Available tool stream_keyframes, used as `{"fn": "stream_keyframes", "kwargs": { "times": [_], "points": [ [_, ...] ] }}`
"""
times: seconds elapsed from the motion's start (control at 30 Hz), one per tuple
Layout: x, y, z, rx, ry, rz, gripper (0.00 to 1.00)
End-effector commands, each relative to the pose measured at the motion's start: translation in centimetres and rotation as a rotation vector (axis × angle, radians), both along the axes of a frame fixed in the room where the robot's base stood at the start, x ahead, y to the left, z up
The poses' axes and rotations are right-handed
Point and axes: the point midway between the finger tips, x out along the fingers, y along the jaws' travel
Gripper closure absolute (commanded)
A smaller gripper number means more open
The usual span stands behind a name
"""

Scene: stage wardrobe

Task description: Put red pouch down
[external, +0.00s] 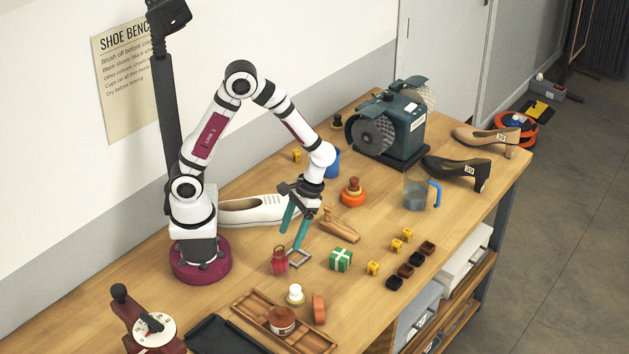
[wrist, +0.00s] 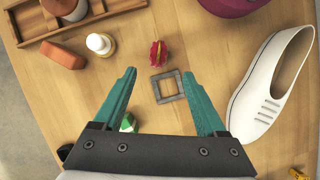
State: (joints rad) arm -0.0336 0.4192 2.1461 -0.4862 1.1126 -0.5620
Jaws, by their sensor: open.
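The small red pouch (external: 280,262) appears to rest on the wooden bench, to the left of a grey square frame (external: 299,259). In the wrist view the pouch (wrist: 158,53) shows just beyond the square frame (wrist: 157,89), outside it. My gripper (external: 290,241) has teal fingers, spread wide apart and pointing down, above the bench near the pouch. In the wrist view the space between the fingertips (wrist: 158,74) is empty of any held thing. The pouch lies beyond the fingertips and is not touched by them there.
A green gift box (external: 341,260) is right of the pouch. A white bottle (external: 295,294), an orange block (external: 319,309) and a wooden tray (external: 247,308) are in front. A white shoe (external: 262,210) lies behind. A wooden shoe form (external: 340,231) is near the gripper.

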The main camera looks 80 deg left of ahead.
Motion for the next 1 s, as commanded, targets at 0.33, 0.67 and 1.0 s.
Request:
{"fn": "stream_keyframes", "kwargs": {
  "times": [0.33, 0.67, 1.0],
  "points": [
    [-2.2, -1.2, -5.8, 0.001, 0.004, -0.003, 0.26],
    [-3.1, -1.8, -8.9, 0.000, -0.002, -0.003, 0.26],
    [-3.1, -1.8, -8.9, -0.001, -0.001, -0.003, 0.73]
  ]
}}
